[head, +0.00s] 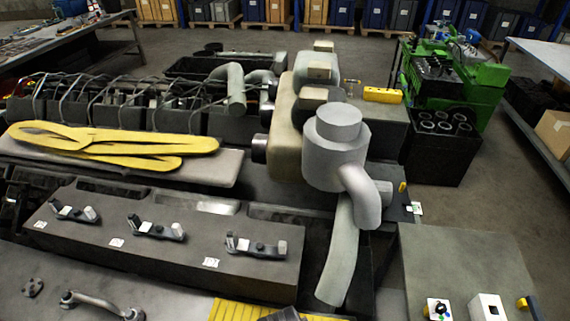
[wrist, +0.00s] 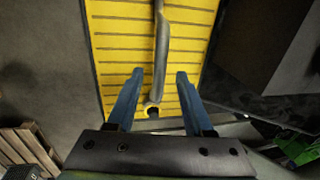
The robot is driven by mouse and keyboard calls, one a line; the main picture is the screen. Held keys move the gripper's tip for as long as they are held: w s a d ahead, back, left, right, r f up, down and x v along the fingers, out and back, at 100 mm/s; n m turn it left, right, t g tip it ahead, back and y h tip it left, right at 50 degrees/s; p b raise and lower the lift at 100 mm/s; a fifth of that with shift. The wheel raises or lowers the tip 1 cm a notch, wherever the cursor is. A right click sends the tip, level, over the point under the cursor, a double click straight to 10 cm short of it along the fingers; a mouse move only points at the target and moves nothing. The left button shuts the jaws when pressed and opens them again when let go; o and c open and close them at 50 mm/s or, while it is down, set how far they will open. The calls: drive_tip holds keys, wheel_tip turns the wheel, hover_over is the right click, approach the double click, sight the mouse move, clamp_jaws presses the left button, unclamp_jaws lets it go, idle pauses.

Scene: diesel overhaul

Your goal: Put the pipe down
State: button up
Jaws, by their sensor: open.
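A grey pipe (wrist: 161,50) lies along the yellow ribbed surface (wrist: 115,45) in the wrist view, with a slight bend and its open round end towards me. My gripper (wrist: 160,74) is open. Its two blue fingers stand on either side of the pipe, with yellow showing between each finger and the pipe. The pipe's far end runs out of the picture. In the head view, part of a yellow ribbed surface (head: 238,309) shows at the bottom edge; my gripper cannot be made out there.
Another curved grey pipe (head: 100,299) with end fittings lies on the bench at lower left. A dark block (head: 165,250) with several metal brackets stands behind it. A large grey turbo-like housing (head: 335,150) rises at centre. A control panel (head: 465,265) is at lower right.

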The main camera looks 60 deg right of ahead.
wheel_tip(320, 180, up, 8)
drive_tip(key=a, duration=0.2)
drive_tip(key=w+r+n+t+h, duration=0.3)
drive_tip(key=w+r+n+t, duration=0.55)
drive_tip(key=w+r, duration=0.75)
drive_tip(key=w+a+r+n+t, duration=0.3)
drive_tip(key=r+n, duration=0.1)
drive_tip(key=r, duration=0.3)
drive_tip(key=w+a+r+n+t, duration=0.2)
drive_tip(key=w+r+n, duration=0.2)
drive_tip(key=r, duration=0.4)
drive_tip(key=a+r+n+t+y, duration=0.1)
drive_tip(key=a+r+n+t, duration=0.25)
drive_tip(key=r, duration=0.45)
drive_tip(key=a+r+n+t, duration=0.3)
drive_tip(key=a+r, duration=0.1)
drive_tip(key=r, duration=0.3)
drive_tip(key=s+a+r+n+t+y, duration=0.1)
drive_tip(key=s+a+r+n+t, duration=0.2)
drive_tip(key=r, duration=0.5)
drive_tip(key=s+a+r+n+t+y, duration=0.2)
drive_tip(key=s+a+r+n+t, duration=0.1)
drive_tip(key=r, duration=0.5)
drive_tip(key=s+a+n+b, duration=0.1)
drive_tip(key=s+n, duration=0.1)
drive_tip(key=s, duration=0.1)
drive_tip(key=shift+s+a+n+t+y, duration=0.15)
drive_tip(key=shift+s+n+t+y, duration=0.15)
drive_tip(key=shift+s, duration=0.05)
